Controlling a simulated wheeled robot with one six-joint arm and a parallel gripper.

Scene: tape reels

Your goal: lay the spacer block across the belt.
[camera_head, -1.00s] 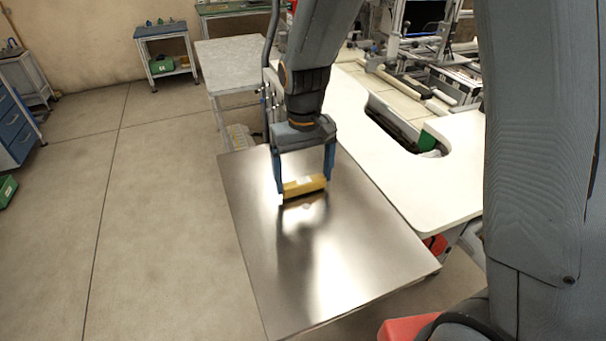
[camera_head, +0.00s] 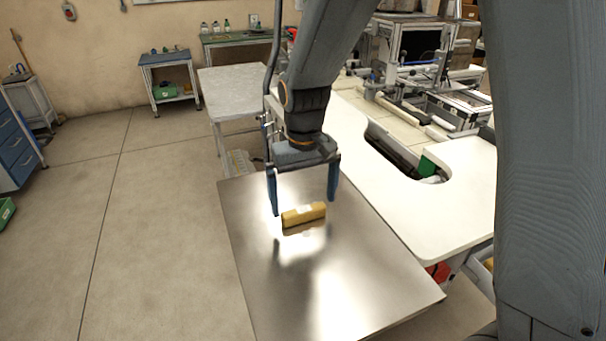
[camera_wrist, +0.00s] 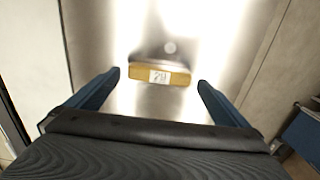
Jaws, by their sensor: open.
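A yellow-brown block with a white label, which I take as the spacer block (camera_head: 303,216), lies on the shiny metal tabletop (camera_head: 262,297). In the wrist view the block (camera_wrist: 178,76) shows ahead of and between the fingertips, its label reading a number that looks like 24. My gripper (camera_head: 304,205) is open, with its blue fingers pointing down on either side of the block's upper area. In the wrist view my gripper (camera_wrist: 160,78) shows both fingers apart from the block. I cannot make out a belt for certain.
A white worktop (camera_head: 440,215) with a curved cutout adjoins the metal table on the right. A dark channel and green part (camera_head: 426,166) sit in the cutout. A grey table (camera_head: 235,92) stands behind.

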